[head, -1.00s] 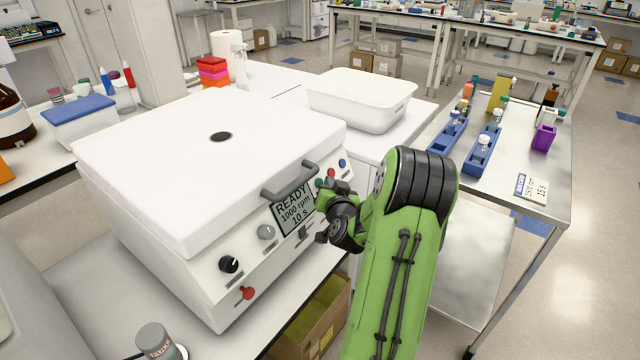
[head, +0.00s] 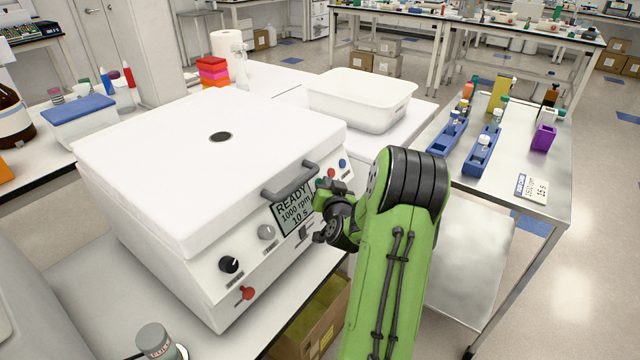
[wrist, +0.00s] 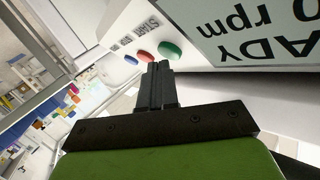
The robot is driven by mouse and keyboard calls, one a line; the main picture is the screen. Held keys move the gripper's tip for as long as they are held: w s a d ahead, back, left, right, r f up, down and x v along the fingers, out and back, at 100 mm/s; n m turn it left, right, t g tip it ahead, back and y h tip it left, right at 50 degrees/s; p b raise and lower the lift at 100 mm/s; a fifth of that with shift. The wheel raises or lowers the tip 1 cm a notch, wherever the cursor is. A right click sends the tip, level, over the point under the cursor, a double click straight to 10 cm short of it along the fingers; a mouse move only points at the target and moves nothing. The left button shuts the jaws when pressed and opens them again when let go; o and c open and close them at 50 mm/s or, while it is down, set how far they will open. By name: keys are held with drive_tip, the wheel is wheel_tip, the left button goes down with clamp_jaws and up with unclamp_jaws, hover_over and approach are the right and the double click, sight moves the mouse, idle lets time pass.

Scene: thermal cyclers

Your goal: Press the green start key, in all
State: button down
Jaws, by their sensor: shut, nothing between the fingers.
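The green start key (wrist: 170,50) is a round button on the front panel of a white machine (head: 200,150), beside the display (head: 293,211), which reads READY, 1000 rpm, 10 s. A red button (wrist: 145,56) and a blue button (wrist: 131,60) sit in the same row. My gripper (wrist: 158,66) is shut and empty, its tips just in front of the panel near the green and red buttons. I cannot tell whether they touch. In the head view my gripper (head: 323,188) largely hides the green key; the red button (head: 332,172) shows above it.
A grey lid handle (head: 290,182) sticks out just above the display. Two knobs, one grey (head: 266,232) and one black (head: 229,264), and a red switch (head: 247,293) are lower left. A white tub (head: 360,100) stands behind. A card (head: 532,188) lies on the right cart.

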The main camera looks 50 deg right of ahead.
drive_tip(key=shift+w+f, duration=0.15)
drive_tip(key=shift+w, duration=0.15)
idle(0.6)
drive_tip(key=shift+s, duration=0.1)
drive_tip(key=shift+s+r+b, duration=0.35)
drive_tip(key=shift+s+b, duration=0.3)
drive_tip(key=s, duration=0.1)
drive_tip(key=s+r+b, duration=0.1)
drive_tip(key=s, duration=0.1)
drive_tip(key=s+r+b, duration=0.1)
drive_tip(key=shift+s+d, duration=0.25)
idle(0.9)
